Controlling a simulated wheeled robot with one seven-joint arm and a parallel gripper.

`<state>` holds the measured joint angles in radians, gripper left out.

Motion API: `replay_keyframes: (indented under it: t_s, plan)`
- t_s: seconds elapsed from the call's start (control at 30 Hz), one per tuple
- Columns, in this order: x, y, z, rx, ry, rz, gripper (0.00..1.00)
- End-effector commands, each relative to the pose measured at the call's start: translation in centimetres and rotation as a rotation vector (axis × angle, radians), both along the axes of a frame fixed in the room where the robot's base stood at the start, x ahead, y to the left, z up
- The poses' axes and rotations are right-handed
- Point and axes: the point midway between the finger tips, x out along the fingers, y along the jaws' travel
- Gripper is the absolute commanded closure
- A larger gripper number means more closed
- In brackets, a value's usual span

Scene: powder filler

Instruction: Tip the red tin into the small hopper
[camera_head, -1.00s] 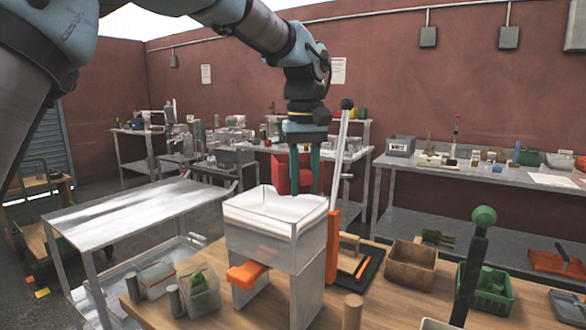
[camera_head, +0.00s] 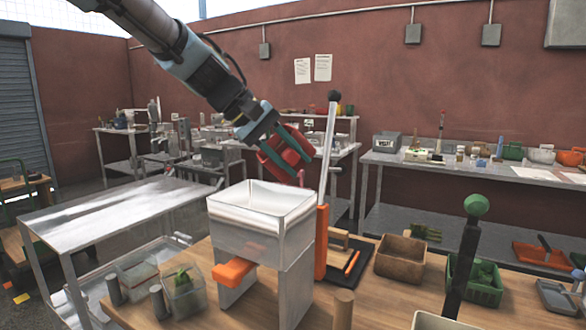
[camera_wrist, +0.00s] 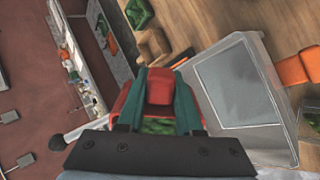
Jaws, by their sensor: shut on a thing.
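The red tin (camera_head: 284,152) is tilted in my gripper (camera_head: 290,158), above the back right part of the small hopper (camera_head: 262,218). My gripper's green fingers are shut on the tin, one on each side. The hopper is a clear, open-topped box on a grey stand, with an orange piece below its front. In the wrist view the tin (camera_wrist: 160,100) sits between the fingers, with something green showing inside it. The hopper (camera_wrist: 238,80) is to the right of it there. I cannot tell whether anything has fallen into the hopper.
An upright pale lever with an orange base (camera_head: 321,240) stands close to the hopper's right side. A brown bin (camera_head: 400,258) and a green basket (camera_head: 475,283) are on the wooden table to the right. Clear containers (camera_head: 184,292) stand at the front left.

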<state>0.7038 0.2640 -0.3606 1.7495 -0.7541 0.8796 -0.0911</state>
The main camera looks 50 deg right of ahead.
Motion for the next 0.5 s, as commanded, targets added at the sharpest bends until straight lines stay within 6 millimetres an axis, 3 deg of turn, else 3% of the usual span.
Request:
replay_keyframes:
  t_s: [0.5]
  plan:
    - [0.04,0.05,-0.19,-0.102,0.059,-0.001,1.0]
